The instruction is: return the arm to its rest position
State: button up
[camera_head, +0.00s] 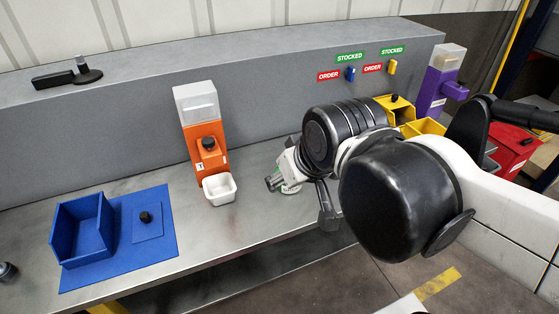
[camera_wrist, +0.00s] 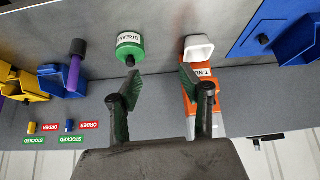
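My arm reaches in from the right in the head view, with its large black joints over the bench. My gripper (camera_wrist: 160,82) shows in the wrist view with its two dark green-and-black fingers spread apart. Only grey surface shows between them, so it is open and empty. In the head view the gripper is mostly hidden behind my arm. A green can labelled grease (camera_wrist: 130,46) is beyond the left finger in the wrist view. A white cup (camera_wrist: 198,47) at the orange dispenser (camera_wrist: 205,82) is beyond the right finger; the finger partly covers the dispenser.
The orange dispenser (camera_head: 206,140) stands on the bench, left of my arm. A blue bin (camera_head: 82,232) sits on a blue mat (camera_head: 165,250) farther left. Yellow bins (camera_head: 425,127), a purple dispenser (camera_head: 432,92) and a red bin (camera_head: 508,150) are at right. Bench between mat and dispenser is clear.

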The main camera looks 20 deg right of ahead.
jog(key=shift+s+d+f+m, duration=0.35)
jog(key=shift+s+d+m, duration=0.15)
jog(key=shift+s+d, duration=0.25)
